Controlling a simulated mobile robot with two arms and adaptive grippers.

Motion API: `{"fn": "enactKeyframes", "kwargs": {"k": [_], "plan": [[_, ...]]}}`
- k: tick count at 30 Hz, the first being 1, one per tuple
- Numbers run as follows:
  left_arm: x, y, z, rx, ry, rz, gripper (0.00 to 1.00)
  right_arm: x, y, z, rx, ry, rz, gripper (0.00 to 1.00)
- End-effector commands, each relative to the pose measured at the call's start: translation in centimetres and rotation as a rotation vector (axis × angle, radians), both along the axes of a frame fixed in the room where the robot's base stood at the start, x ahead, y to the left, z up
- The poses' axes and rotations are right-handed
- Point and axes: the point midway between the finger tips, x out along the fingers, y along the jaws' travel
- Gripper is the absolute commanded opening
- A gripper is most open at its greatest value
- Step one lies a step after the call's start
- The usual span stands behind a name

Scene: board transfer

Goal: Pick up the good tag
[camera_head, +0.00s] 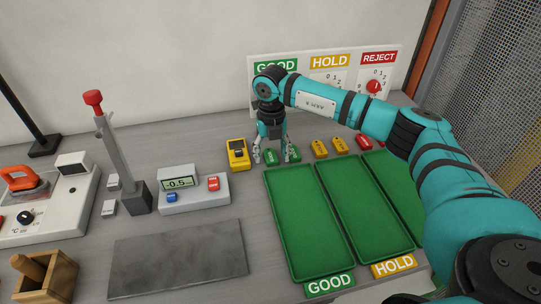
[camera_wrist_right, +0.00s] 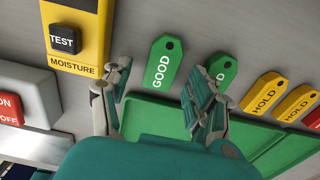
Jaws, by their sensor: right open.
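My right gripper (camera_head: 275,158) is open over the back of the bench, its fingers pointing down. In the right wrist view the gripper (camera_wrist_right: 160,82) has one finger on each side of a green GOOD tag (camera_wrist_right: 161,62), which lies flat with its holed end away from me. I cannot tell whether the fingers touch it. A second green tag (camera_wrist_right: 226,72) lies to the right, partly hidden by the right finger. In the head view the green tags (camera_head: 270,157) show small beside the fingers. My left gripper is not in view.
A yellow moisture meter (camera_head: 238,154) stands just left of the gripper. Yellow HOLD tags (camera_head: 319,149) and red tags lie to the right. Green trays (camera_head: 300,225) lie in front. A sign board (camera_head: 255,88) stands behind. A dark grey slab (camera_head: 180,258) lies front left.

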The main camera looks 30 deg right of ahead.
Motion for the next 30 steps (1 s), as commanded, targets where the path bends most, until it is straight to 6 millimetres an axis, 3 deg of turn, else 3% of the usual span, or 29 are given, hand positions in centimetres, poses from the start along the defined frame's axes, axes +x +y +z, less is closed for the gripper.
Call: {"fn": "enactKeyframes", "kwargs": {"k": [9,20,30], "plan": [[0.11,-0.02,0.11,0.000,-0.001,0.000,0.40,0.01,0.00,-0.77,0.000,-0.001,0.000,0.60],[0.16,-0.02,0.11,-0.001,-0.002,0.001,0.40,0.01,-0.01,-0.73,0.001,-0.001,0.000,0.14],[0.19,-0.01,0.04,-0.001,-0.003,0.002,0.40,0.06,-0.01,-0.42,0.000,-0.002,0.000,0.13]]}}
